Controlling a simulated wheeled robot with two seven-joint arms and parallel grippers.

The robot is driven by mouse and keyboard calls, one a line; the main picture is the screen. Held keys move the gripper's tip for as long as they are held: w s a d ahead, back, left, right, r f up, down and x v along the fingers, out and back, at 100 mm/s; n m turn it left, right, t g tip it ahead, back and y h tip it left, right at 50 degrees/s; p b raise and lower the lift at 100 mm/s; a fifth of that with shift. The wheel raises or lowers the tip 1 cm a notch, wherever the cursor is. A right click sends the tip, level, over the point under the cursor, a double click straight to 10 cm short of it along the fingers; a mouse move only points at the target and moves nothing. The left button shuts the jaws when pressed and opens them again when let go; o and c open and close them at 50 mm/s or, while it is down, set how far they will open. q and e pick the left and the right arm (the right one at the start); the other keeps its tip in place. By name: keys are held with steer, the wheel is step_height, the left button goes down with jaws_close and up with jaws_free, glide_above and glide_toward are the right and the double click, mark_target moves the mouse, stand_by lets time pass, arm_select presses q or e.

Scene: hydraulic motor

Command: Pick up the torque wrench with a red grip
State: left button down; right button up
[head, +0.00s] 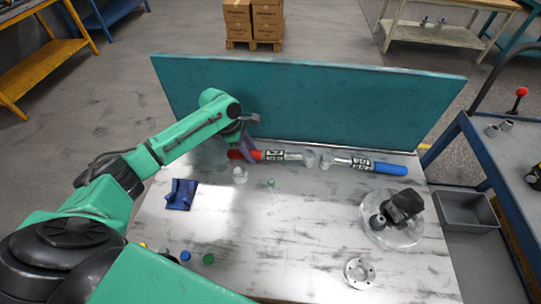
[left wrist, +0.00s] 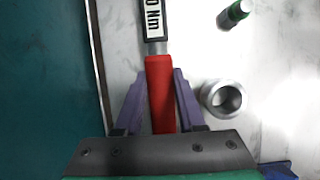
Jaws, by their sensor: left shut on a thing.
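The torque wrench with a red grip (head: 274,155) lies on the table near the teal back panel, its grip at the left end. My left gripper (head: 245,150) comes down over that red end. In the left wrist view, the red grip (left wrist: 160,90) runs between the two purple fingers of my left gripper (left wrist: 155,85), with its label and metal shaft pointing away. The left gripper is shut on the red grip. A second wrench with a blue grip (head: 389,168) lies to the right. My right gripper is not in view.
A metal ring (left wrist: 224,98) stands close beside the left gripper, with a small green-capped part (left wrist: 234,14) beyond. A blue part (head: 181,194) lies at left. A clear round dish (head: 391,234) with a black part and a flanged disc (head: 358,272) are at right. The table's middle is clear.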

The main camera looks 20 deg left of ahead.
arm_select(q)
step_height(320, 180, up, 20)
steer(key=c, duration=1)
jaws_free()
steer(key=shift+c, duration=0.2)
jaws_close()
